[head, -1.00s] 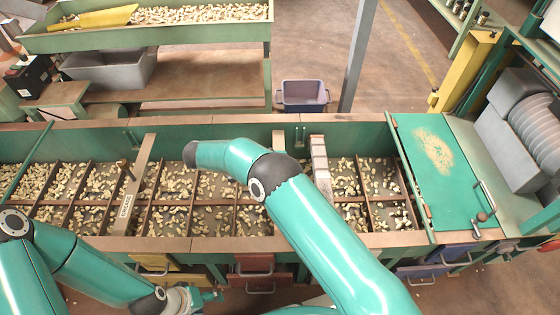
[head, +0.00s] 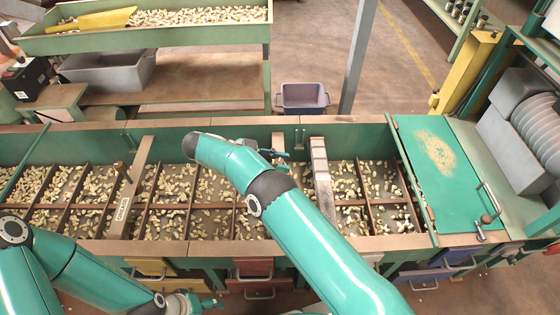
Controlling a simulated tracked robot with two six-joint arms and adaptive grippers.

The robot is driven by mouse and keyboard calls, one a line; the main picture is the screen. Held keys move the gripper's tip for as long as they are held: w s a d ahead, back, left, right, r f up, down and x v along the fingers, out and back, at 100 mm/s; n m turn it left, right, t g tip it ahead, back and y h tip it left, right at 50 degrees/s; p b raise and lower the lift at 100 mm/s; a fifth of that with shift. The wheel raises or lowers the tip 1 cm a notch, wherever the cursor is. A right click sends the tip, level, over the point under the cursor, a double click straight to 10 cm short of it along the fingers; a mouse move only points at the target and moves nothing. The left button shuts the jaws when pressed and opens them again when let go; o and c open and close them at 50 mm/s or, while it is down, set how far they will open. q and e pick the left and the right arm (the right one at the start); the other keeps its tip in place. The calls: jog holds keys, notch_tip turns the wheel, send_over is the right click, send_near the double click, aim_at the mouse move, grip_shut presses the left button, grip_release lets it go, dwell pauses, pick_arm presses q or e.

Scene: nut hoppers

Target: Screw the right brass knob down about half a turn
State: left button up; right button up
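The right brass knob does not show; my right arm covers the middle of the hopper. One brass knob (head: 119,168) shows on the left crossbar (head: 142,160), clear of both arms. My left gripper (head: 207,303) is low at the front, below the hopper's front edge, and is too small and partly hidden to judge.
The long green hopper (head: 225,132) holds nuts in several divided compartments. A green lid (head: 436,170) with a handle covers the right end. Drawers (head: 254,271) sit below the front edge.

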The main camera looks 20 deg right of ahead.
jog(key=o, duration=0.3)
jog(key=shift+o, duration=0.2)
